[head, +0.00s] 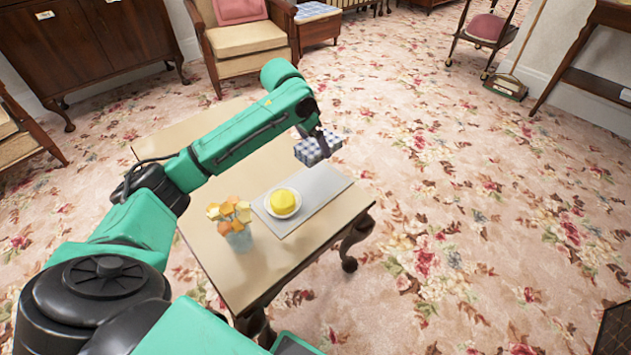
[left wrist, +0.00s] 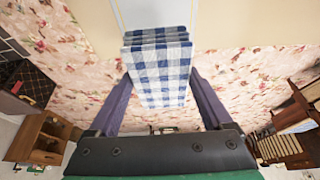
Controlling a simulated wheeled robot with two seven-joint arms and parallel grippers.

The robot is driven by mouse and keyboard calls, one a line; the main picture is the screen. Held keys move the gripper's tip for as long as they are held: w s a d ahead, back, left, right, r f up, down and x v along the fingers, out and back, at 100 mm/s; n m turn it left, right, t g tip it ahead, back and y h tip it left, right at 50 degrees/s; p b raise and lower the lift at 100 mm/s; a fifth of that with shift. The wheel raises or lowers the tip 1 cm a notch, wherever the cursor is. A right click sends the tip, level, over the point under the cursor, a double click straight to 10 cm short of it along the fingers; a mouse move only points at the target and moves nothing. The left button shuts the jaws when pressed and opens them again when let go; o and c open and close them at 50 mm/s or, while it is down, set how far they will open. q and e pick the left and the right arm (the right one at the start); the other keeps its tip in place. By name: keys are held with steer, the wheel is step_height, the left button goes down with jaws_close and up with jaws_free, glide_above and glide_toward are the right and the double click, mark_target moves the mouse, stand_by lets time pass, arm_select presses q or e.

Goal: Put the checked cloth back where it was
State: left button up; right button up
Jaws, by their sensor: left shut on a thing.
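The blue-and-white checked cloth (head: 312,152) is a folded, layered bundle. My left gripper (head: 320,139) is shut on it at the far end of the table. In the left wrist view the cloth (left wrist: 160,72) sits between the two fingers, with its folded layers toward the top. A grey mat (head: 322,190) lies on the table below and nearer than the cloth. The cloth seems to be above the mat's far end, but its height cannot be told. My right gripper is not in view.
The wooden table (head: 215,262) also bears a yellow round item (head: 283,202) on a white plate on the mat, and a glass of orange and yellow flowers (head: 238,238) beside the mat. An armchair (head: 245,40) stands behind.

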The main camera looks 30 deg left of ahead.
mark_target(301, 153)
arm_select(q)
step_height(301, 153, down, 7)
steer(key=shift+f+b, duration=0.1)
steer(key=shift+b, duration=0.85)
step_height(301, 153, down, 4)
steer(key=shift+f+b, duration=0.15)
steer(key=shift+b, duration=0.6)
steer(key=shift+f, duration=0.15)
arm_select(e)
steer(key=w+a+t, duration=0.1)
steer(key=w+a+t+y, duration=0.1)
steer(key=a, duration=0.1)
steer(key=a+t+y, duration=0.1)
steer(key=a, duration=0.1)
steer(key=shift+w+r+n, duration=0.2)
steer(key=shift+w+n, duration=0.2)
